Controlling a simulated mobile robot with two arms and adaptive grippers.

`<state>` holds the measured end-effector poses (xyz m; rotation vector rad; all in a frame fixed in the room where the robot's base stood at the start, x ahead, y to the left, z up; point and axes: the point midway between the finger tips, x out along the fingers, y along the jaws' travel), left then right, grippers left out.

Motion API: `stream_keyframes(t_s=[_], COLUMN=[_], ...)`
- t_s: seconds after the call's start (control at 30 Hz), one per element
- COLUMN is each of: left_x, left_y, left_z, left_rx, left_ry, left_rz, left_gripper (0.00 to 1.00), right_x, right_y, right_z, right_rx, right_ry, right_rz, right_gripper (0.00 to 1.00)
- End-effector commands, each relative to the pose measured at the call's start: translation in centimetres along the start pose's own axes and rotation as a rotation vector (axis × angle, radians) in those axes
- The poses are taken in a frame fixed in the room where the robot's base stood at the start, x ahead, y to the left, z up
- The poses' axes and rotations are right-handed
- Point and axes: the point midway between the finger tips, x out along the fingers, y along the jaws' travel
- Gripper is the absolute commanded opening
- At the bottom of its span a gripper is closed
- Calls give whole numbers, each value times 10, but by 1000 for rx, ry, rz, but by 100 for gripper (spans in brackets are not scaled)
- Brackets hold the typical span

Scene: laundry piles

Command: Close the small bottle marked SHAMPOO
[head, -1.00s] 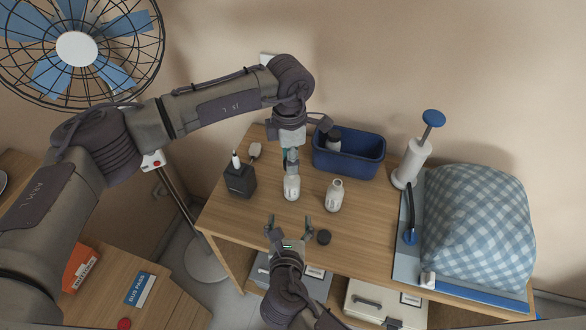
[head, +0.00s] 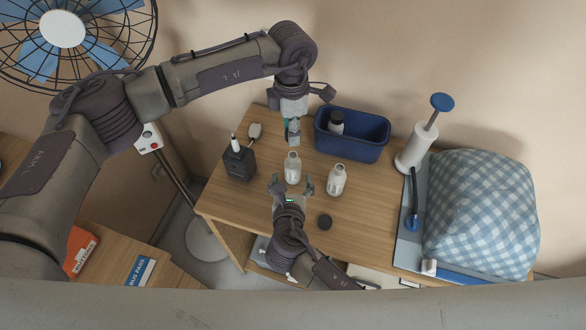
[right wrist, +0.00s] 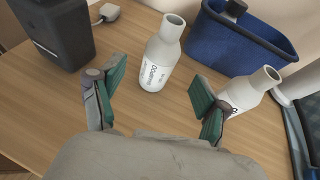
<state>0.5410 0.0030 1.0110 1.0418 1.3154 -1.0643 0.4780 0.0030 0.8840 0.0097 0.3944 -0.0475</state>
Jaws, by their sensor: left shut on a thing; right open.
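The white bottle marked SHAMPOO (right wrist: 162,55) stands upright with a bare, open neck; it also shows in the head view (head: 292,168). My left gripper (head: 294,141) is shut just above and behind its neck. The small thing held in it is too hidden to name. My right gripper (head: 291,186) is open and empty, low in front of this bottle. In the right wrist view its fingers (right wrist: 159,92) are spread, with the bottle beyond the gap between them.
A similar open white bottle (head: 336,180) stands close on the right, behind my right finger in the wrist view. A black box (head: 239,163) is left, a blue bin (head: 352,147) behind. A white pump (head: 417,147) and checkered bundle (head: 480,215) are right. The table's front is mostly clear.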

Motion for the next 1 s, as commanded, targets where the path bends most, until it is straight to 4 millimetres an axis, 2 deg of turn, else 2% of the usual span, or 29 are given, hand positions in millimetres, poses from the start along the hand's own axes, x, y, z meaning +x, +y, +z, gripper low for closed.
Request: stream_keyframes(t_s=[0.1,0.33,0.5,0.8,0.83,1.0], left_x=[0,0,0,0,0,0], left_y=[0,0,0,0,0,0], left_z=[0,0,0,0,0,0], left_rx=[0,0,0,0,0,0], left_ry=[0,0,0,0,0,0], left_rz=[0,0,0,0,0,0], left_gripper=[25,25,25,25,25,25], right_x=[24,58,68,70,70,70], right_y=[0,0,0,0,0,0], right_z=[1,0,0,0,0,0], right_rx=[-3,-1,0,0,0,0], right_ry=[-2,0,0,0,0,0], right_rz=[-3,-2,0,0,0,0], right_gripper=[75,75,75,75,74,45])
